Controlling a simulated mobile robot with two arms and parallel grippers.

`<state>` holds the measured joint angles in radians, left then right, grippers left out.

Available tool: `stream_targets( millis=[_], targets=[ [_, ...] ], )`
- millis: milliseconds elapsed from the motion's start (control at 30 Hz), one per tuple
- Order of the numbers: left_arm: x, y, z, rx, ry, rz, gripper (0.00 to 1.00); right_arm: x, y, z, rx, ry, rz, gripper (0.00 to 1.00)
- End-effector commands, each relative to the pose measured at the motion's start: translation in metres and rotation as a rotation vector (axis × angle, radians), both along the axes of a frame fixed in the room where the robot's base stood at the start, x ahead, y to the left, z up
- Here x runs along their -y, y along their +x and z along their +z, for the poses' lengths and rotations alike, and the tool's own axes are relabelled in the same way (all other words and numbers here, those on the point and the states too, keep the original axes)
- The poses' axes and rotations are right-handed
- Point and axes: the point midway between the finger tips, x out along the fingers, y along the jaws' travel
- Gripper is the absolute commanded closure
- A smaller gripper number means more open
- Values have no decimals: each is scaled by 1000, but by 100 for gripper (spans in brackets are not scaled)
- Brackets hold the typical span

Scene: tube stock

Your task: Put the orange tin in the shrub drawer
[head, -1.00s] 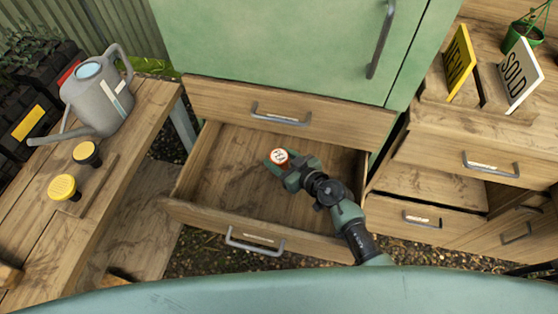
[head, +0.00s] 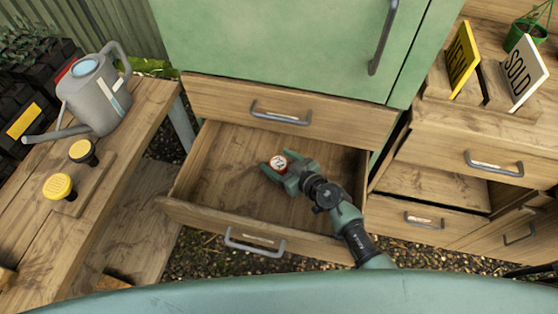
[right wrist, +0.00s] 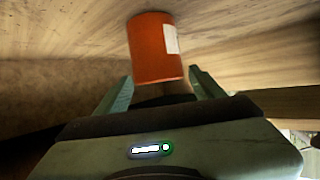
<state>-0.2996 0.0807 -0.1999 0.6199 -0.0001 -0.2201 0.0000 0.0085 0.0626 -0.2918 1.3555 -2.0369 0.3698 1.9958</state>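The orange tin (head: 278,163) is inside the open lower drawer (head: 222,172) under the green cabinet, its pale round top showing in the head view. In the right wrist view the orange tin (right wrist: 155,50) has a white label and stands out just beyond and between the fingertips. My right gripper (head: 283,170) reaches down into the drawer around the tin. Its fingers (right wrist: 160,82) are spread, with a small gap beside the tin. The drawer's label is too small to read. My left gripper is not in view.
A closed drawer (head: 310,118) is above the open one. At right, a unit with an open drawer (head: 425,217) carries a SOLD sign (head: 522,70). The open drawer is otherwise empty.

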Motion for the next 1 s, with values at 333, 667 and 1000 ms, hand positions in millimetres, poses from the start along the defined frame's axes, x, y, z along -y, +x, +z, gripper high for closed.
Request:
stream_targets(
  millis=[333, 667, 1000],
  targets=[
    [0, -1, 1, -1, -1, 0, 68, 0, 0, 2, 1, 0, 0, 26],
    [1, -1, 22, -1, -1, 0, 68, 21, -30, 30, -3, 1, -1, 26],
    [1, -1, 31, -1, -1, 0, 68, 40, -56, 41, 0, 0, 1, 26]
  ],
)
